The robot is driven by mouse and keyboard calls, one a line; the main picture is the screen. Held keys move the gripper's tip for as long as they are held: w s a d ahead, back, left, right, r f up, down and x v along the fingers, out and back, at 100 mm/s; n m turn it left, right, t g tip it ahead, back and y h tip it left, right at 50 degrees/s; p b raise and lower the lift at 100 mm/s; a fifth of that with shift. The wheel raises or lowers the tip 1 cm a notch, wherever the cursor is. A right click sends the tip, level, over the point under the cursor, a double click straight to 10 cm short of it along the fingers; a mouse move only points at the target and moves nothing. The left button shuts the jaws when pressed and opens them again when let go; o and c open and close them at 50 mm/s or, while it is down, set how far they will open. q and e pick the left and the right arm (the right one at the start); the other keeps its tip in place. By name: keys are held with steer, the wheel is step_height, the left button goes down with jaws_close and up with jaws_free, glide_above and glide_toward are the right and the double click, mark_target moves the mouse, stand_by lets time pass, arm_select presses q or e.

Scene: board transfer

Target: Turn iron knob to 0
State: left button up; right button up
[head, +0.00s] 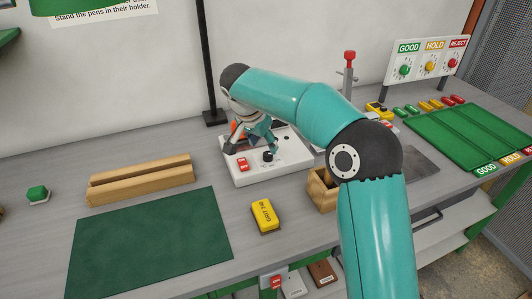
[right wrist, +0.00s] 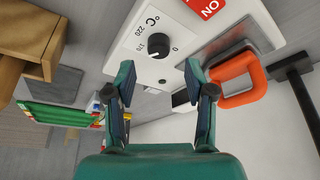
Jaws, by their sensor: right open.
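The white control box (head: 245,177) stands on the bench, with a black round knob (head: 268,156) on its sloped face. In the right wrist view the knob (right wrist: 158,45) sits by a printed scale with °C, 0 and 220; I cannot tell its exact setting. My right gripper (head: 265,140) is just above the box, near the knob. In the right wrist view its two fingers (right wrist: 161,85) are spread apart and empty, with the knob ahead of the gap, apart from both. My left gripper is not in view.
A red ON switch (head: 242,164) is on the box, and an orange handle (right wrist: 240,80) is close to the right finger in the wrist view. A wooden box (head: 322,194) stands right of it, a yellow block (head: 265,216) in front. A green mat (head: 150,245) lies left.

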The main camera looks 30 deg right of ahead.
mark_target(268, 154)
steer(key=shift+x, duration=2.55)
steer(key=shift+d, duration=0.1)
